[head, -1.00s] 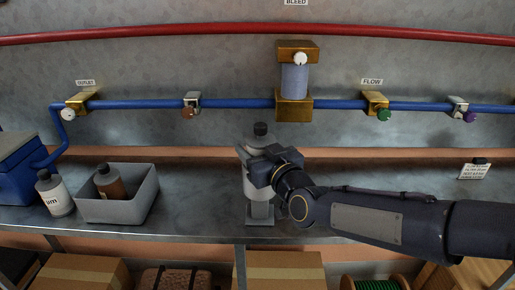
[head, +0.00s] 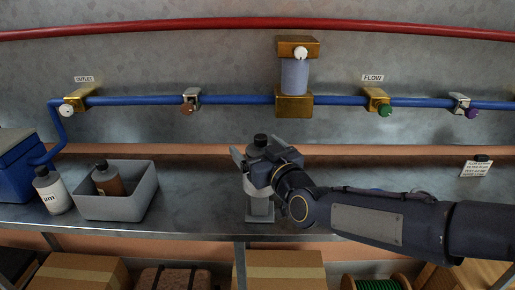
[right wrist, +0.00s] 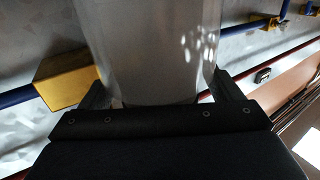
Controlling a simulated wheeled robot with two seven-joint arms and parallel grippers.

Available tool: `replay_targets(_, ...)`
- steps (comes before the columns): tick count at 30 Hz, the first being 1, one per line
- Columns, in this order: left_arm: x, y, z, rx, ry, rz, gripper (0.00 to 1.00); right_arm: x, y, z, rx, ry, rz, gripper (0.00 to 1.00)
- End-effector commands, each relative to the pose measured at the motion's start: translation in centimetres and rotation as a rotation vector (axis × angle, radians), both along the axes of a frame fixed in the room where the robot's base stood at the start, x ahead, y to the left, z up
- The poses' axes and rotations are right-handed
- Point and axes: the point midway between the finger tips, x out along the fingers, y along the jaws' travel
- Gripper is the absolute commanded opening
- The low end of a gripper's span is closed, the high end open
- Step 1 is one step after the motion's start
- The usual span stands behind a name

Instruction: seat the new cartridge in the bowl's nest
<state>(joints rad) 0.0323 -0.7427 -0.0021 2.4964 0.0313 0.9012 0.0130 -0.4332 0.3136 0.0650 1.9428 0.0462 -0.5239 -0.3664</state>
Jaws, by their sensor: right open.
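A pale cylinder with a black cap (head: 260,140) stands upright on a small grey stand (head: 260,208) at the middle of the bench. My right gripper (head: 250,162) is around its upper part, with one finger on each side, open. In the right wrist view the pale, shiny cylinder (right wrist: 152,50) fills the space between the fingers. The gripper hides part of it, so I cannot tell where cartridge and bowl meet, or how deep it sits. My left gripper is out of view.
A blue box (head: 18,165) stands at the far left. A blue pipe (head: 235,100) with valves and a brass-ended filter housing (head: 294,75) runs along the wall. The bench between bin and stand is clear.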

Motion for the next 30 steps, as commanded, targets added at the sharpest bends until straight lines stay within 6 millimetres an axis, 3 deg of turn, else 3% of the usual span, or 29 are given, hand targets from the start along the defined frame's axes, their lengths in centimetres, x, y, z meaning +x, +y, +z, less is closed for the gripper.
replay_targets(5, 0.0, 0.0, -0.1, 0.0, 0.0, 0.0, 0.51, -0.6, -0.4, -0.5, -0.005, 0.009, 0.001, 0.85)
replay_targets(18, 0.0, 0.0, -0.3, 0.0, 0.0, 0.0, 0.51, -6.4, -3.5, -0.2, -0.001, 0.003, 0.0, 0.85)
replay_targets(30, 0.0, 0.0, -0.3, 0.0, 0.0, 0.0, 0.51, -6.9, -3.8, -0.1, 0.0, 0.0, 0.0, 0.85)
